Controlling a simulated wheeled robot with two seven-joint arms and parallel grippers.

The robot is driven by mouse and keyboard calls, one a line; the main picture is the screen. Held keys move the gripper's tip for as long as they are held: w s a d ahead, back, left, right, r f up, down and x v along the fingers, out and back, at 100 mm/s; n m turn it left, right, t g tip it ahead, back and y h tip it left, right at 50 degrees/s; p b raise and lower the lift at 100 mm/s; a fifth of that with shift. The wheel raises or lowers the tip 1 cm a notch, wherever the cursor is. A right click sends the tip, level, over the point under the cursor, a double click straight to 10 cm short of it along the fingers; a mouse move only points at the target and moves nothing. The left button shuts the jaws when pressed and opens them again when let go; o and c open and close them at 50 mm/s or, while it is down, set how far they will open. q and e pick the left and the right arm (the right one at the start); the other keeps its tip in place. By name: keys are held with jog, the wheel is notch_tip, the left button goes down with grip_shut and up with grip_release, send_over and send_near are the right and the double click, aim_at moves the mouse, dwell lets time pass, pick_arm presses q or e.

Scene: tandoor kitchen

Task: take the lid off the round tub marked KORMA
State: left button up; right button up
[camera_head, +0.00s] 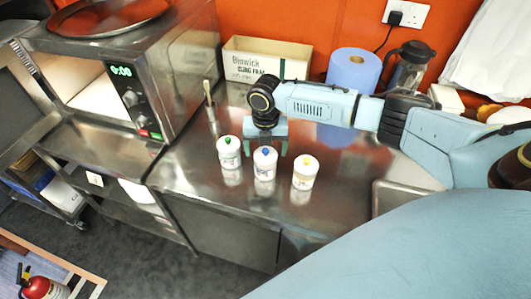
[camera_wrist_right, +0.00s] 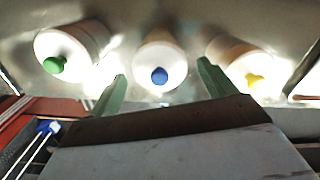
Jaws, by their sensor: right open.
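Three round white tubs with lids stand in a row on the steel counter. The left tub (camera_head: 229,153) has a green knob, the middle tub (camera_head: 265,164) a blue knob, and the right tub (camera_head: 305,172) a yellow knob. Their labels are too small to read, so I cannot tell which is marked KORMA. My right gripper (camera_head: 266,147) is open and empty just behind and above the middle tub. In the right wrist view, the blue-knobbed lid (camera_wrist_right: 157,57) shows between the spread fingers (camera_wrist_right: 160,86). My left gripper is not in view.
A microwave oven (camera_head: 130,90) stands to the left. Behind are a cardboard box (camera_head: 240,60), a blue paper roll (camera_head: 353,72) and a dark-topped jug (camera_head: 410,62). A sink edge (camera_head: 378,200) lies right of the tubs. The counter in front of the tubs is clear.

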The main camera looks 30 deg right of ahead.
jog(key=c, duration=1)
